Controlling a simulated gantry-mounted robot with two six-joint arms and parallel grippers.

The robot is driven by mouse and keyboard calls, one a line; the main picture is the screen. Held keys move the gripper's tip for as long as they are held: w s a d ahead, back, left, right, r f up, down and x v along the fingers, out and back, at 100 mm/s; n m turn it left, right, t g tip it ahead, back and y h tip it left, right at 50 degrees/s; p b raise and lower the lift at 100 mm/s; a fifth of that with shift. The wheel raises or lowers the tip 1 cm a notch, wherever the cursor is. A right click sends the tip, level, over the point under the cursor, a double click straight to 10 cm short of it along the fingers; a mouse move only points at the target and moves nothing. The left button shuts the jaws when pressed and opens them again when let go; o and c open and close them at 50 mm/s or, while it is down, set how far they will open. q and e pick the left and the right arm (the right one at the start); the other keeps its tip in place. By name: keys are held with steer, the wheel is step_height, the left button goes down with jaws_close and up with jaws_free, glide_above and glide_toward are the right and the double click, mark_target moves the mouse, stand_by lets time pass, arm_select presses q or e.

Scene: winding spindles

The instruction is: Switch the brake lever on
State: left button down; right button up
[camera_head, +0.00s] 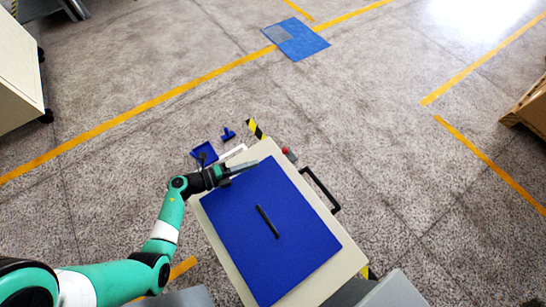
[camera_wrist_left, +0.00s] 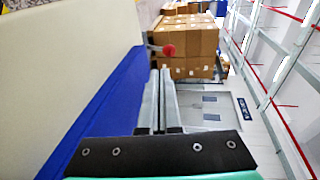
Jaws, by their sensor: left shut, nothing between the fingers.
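A lever with a round red knob (camera_wrist_left: 168,50) shows in the left wrist view, just beyond my fingertips and slightly above them in the picture. I take it for the brake lever. In the head view a small red part (camera_head: 287,152) shows at the far edge of the cart, right of my fingertips. My left gripper (camera_head: 253,164) is shut and empty over the far edge of the cart top. Its two fingers (camera_wrist_left: 162,75) lie side by side in the wrist view, apart from the knob in the picture. My right gripper is not in view.
The cart top has a cream rim (camera_head: 328,213) and a blue mat (camera_head: 240,225) with a black bar (camera_head: 267,221) on it. A black handle (camera_head: 322,190) sticks out at the right. Blue parts (camera_head: 204,152) lie beyond the far edge. Cardboard boxes (camera_wrist_left: 190,45) stand farther off.

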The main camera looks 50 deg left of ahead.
mark_target(273, 161)
arm_select(q)
steer(key=b+x, duration=0.1)
steer(key=x, duration=0.1)
steer(key=b+x, duration=0.1)
steer(key=x, duration=0.2)
steer(key=b+x, duration=0.1)
steer(key=x, duration=0.1)
steer(key=shift+w+d+r, duration=0.15)
steer(key=shift+w+r, duration=0.15)
steer(key=shift+w, duration=0.05)
steer(key=shift+w+r, duration=0.15)
steer(key=shift+w, duration=0.2)
